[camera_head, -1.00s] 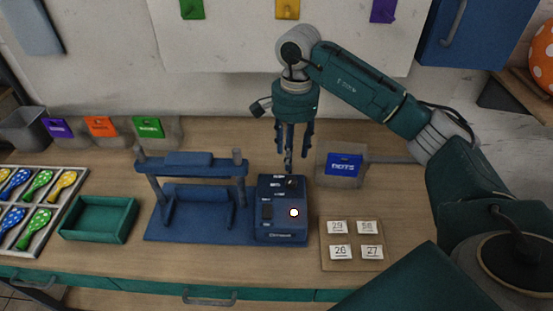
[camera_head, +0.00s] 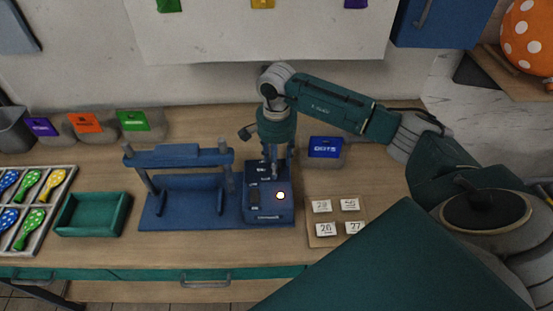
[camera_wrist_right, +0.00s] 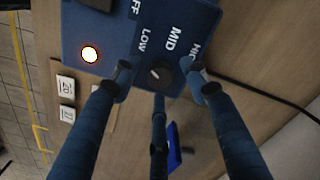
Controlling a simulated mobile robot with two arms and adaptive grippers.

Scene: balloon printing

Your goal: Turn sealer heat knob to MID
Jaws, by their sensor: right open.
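The blue sealer (camera_head: 190,212) stands on the table, with its control box (camera_head: 268,218) at its right end. In the right wrist view, the dark round heat knob (camera_wrist_right: 158,75) has a small pale mark, and the labels OFF, LOW, MID and HIGH stand around it. I cannot clearly tell which label the mark points at. My right gripper (camera_head: 276,171) is open, pointing down over the box. Its fingertips (camera_wrist_right: 158,80) are spread around the knob; whether they touch it is unclear. In the head view the gripper hides the knob. My left gripper is not in view.
A lit round button (camera_head: 281,196) is on the box. A board with number cards (camera_head: 335,238) lies to its right, and a blue-labelled DOTS bin (camera_head: 325,148) stands behind. A green tray (camera_head: 92,214) and a balloon rack (camera_head: 62,200) are at left.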

